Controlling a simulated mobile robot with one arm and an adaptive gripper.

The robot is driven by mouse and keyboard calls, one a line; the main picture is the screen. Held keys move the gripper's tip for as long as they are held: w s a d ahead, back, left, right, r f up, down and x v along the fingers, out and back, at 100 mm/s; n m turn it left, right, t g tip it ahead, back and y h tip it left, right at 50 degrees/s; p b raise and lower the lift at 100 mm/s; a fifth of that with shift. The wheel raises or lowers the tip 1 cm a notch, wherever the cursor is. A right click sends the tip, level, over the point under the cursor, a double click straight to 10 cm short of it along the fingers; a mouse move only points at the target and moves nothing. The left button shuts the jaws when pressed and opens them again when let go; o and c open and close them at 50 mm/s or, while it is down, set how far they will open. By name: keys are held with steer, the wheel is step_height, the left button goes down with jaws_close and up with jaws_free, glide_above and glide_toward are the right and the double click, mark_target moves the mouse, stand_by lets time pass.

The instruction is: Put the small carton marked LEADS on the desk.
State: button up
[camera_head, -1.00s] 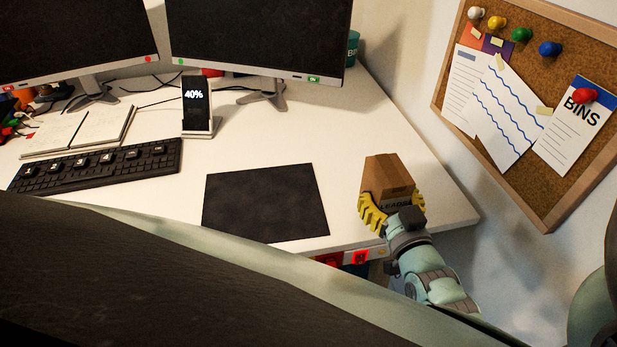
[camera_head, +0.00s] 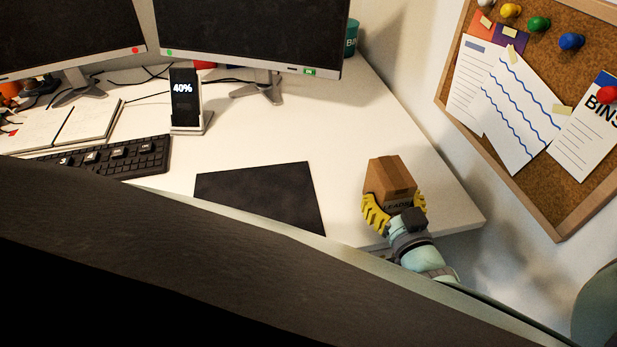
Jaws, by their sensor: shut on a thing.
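The small brown carton (camera_head: 389,180) marked LEADS is held between the yellow fingers of my gripper (camera_head: 393,210). It is at the right part of the white desk (camera_head: 385,115), near its front right edge. The carton looks roughly upright. I cannot tell whether its underside touches the desk top or is a little above it.
A black mat (camera_head: 258,195) lies left of the carton. A phone on a stand (camera_head: 187,103), a keyboard (camera_head: 110,156), an open notebook (camera_head: 62,127) and two monitors (camera_head: 250,32) stand farther left and back. A cork board (camera_head: 550,90) hangs at right. The desk around the carton is clear.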

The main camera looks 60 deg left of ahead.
steer(key=o, duration=1.3)
steer(key=shift+w+f, duration=0.1)
steer(key=shift+r+p, duration=0.35)
steer(key=shift+p, duration=0.05)
steer(key=b+v, duration=0.1)
steer(key=v, duration=1.1)
steer(key=shift+f, duration=0.2)
